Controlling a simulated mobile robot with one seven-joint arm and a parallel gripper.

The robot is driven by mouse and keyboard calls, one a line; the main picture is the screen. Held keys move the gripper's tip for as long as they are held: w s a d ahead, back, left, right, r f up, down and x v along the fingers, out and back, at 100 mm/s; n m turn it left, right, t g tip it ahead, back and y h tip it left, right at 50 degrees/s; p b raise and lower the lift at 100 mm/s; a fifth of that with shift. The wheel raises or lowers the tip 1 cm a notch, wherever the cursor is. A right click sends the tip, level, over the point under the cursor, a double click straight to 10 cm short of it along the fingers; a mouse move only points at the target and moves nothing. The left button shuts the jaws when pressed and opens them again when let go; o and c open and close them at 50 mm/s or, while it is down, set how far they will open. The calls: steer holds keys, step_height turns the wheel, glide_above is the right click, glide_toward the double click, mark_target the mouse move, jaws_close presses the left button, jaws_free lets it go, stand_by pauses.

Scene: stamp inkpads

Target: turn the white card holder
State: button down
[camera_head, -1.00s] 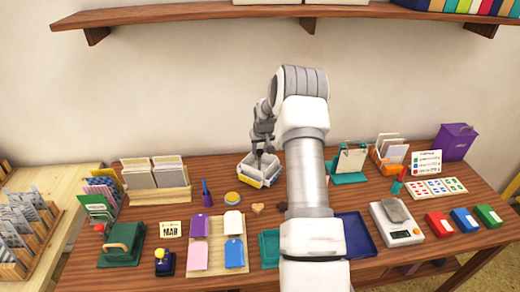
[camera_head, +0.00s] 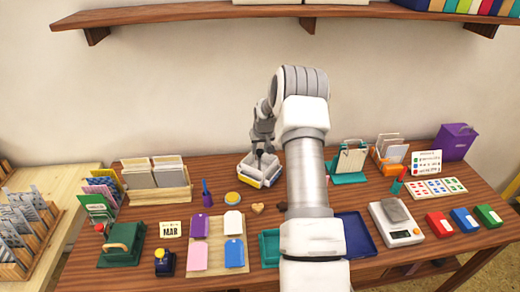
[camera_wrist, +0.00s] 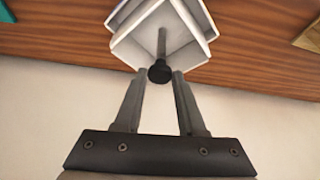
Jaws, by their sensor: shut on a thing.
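The white card holder (camera_head: 249,174) stands on the table left of my arm, toward the wall. In the wrist view its white walls (camera_wrist: 130,45) surround an upright grey post topped by a black knob (camera_wrist: 160,72). My gripper (camera_head: 258,154) is above the holder's middle. In the wrist view my gripper (camera_wrist: 159,76) has its two fingertips on either side of the knob, shut on it. Some yellow and dark colour shows low on the holder in the head view. My arm hides part of the table to its right.
A yellow round tin (camera_head: 232,197) and a small tan heart (camera_head: 257,208) lie in front of the holder. A purple pen stand (camera_head: 207,197) and a wooden card box (camera_head: 157,193) stand to the left. A teal clipboard stand (camera_head: 348,178) is right of my arm.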

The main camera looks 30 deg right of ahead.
steer(key=shift+d+n, duration=0.1)
steer(key=shift+n, duration=0.2)
steer(key=n+y+b, duration=0.1)
steer(key=n, duration=0.1)
steer(key=n+b, duration=0.1)
steer(key=n, duration=0.1)
steer(key=shift+d+f+y, duration=0.1)
steer(key=shift+d+y, duration=0.1)
steer(key=shift+y, duration=0.2)
steer(key=shift+n+y+b, duration=0.55)
steer(key=shift+n+y, duration=0.05)
steer(key=shift+n, duration=0.9)
steer(key=c, duration=0.5)
jaws_free()
steer(key=v, duration=1.7)
steer(key=shift+r, duration=0.3)
